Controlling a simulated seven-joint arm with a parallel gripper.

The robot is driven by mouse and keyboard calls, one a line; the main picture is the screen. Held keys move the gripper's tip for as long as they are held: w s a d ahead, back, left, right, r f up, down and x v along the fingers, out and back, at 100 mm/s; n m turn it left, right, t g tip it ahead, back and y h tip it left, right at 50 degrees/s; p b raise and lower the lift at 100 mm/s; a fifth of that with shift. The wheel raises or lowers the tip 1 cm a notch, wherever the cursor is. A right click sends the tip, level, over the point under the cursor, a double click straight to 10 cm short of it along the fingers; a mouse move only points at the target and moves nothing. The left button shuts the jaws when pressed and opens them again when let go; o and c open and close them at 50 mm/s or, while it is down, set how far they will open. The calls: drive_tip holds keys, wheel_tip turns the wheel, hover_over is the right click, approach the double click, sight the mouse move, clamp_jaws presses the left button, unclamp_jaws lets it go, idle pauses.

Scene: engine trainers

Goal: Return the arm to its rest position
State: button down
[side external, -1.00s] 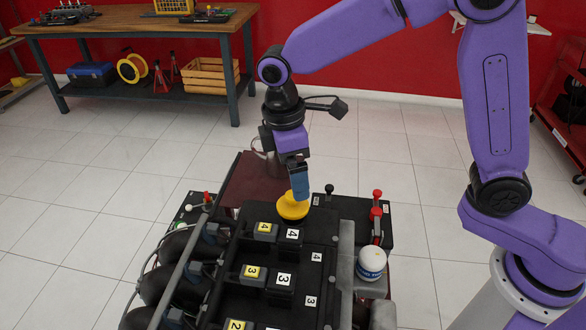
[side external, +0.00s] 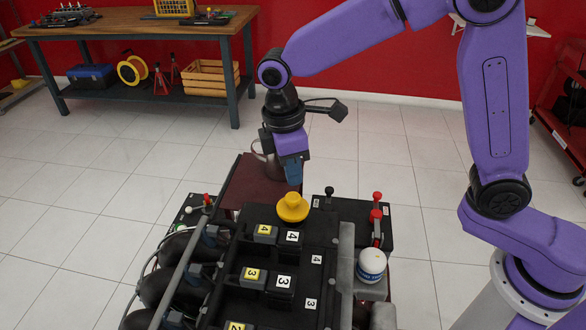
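My gripper (side external: 294,174) hangs above the far end of the black engine trainer (side external: 262,300), a little above and behind the yellow cap (side external: 292,207). A gap shows between the fingers and the cap, and nothing shows held. The finger opening faces away from this view, so I cannot tell if it is open or shut. The yellow cap sits upright on the trainer's far end.
Numbered blocks (side external: 265,234) line the trainer's top. A metal mug (side external: 262,153) is behind my gripper on a dark red surface (side external: 250,188). A workbench (side external: 140,22) stands far back left.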

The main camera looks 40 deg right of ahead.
sight(295, 196)
drive_tip(key=shift+f, duration=1.8)
idle(0.7)
drive_tip(key=shift+r, duration=0.1)
wheel_tip(295, 196, up, 7)
idle(1.2)
idle(0.4)
drive_tip(key=s+d+f, duration=0.1)
drive_tip(key=s+d, duration=0.8)
drive_tip(key=s, duration=0.2)
drive_tip(key=s+d+f+m+y, duration=0.1)
drive_tip(key=s+d, duration=0.8)
drive_tip(key=s, duration=0.3)
drive_tip(key=shift+s+d+f+t+y, duration=0.2)
drive_tip(key=shift+s+f+t+y, duration=0.1)
drive_tip(key=shift+f+t, duration=0.1)
